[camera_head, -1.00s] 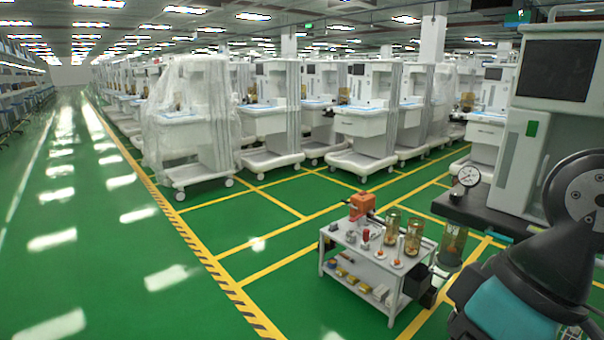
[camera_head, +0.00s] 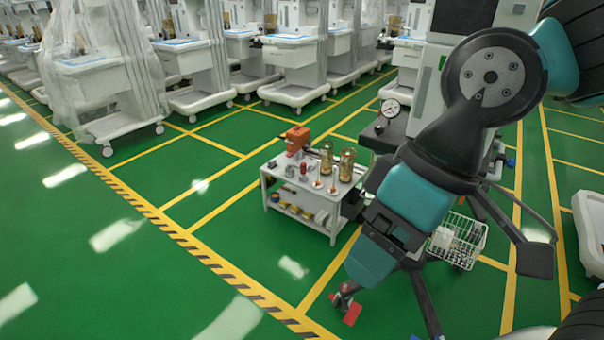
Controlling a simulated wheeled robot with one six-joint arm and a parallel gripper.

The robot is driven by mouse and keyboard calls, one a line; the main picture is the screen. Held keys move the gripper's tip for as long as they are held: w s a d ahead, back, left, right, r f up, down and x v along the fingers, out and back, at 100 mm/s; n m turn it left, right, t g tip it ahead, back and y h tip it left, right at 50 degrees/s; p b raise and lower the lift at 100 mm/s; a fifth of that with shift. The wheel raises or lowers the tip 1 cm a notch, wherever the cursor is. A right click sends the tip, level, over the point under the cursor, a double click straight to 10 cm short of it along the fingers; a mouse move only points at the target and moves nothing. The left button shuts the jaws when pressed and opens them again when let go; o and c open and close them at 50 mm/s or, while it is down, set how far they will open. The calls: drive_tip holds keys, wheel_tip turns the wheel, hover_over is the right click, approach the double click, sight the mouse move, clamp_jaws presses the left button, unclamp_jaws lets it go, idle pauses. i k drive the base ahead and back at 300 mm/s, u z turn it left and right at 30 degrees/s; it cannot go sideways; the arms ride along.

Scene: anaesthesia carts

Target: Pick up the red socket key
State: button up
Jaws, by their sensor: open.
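A small red object (camera_head: 303,168), probably the red socket key, stands on the white top of a small cart (camera_head: 268,182), among other items. It is too small to make out its exact shape. My gripper (camera_head: 343,304), with red fingertips, hangs at the end of my arm low in the picture, in front of and below the cart as seen here. It is open, and I see nothing between its fingers. It is well apart from the red object.
An orange tool (camera_head: 297,139) and amber glass cylinders (camera_head: 346,164) stand on the cart top near the red object. Its lower shelf holds small yellow and grey items. A wire basket (camera_head: 462,241) is at right. Green floor is clear at left.

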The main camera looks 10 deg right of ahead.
sight(303, 179)
drive_tip(key=z, duration=1.35)
drive_tip(key=k, duration=0.5)
drive_tip(key=u, duration=0.65)
drive_tip(key=i, duration=0.5)
drive_tip(key=u, duration=1.15)
drive_tip(key=i, duration=1.05)
drive_tip(key=u, duration=0.6)
drive_tip(key=i, duration=1.8)
drive_tip(key=z, duration=0.2)
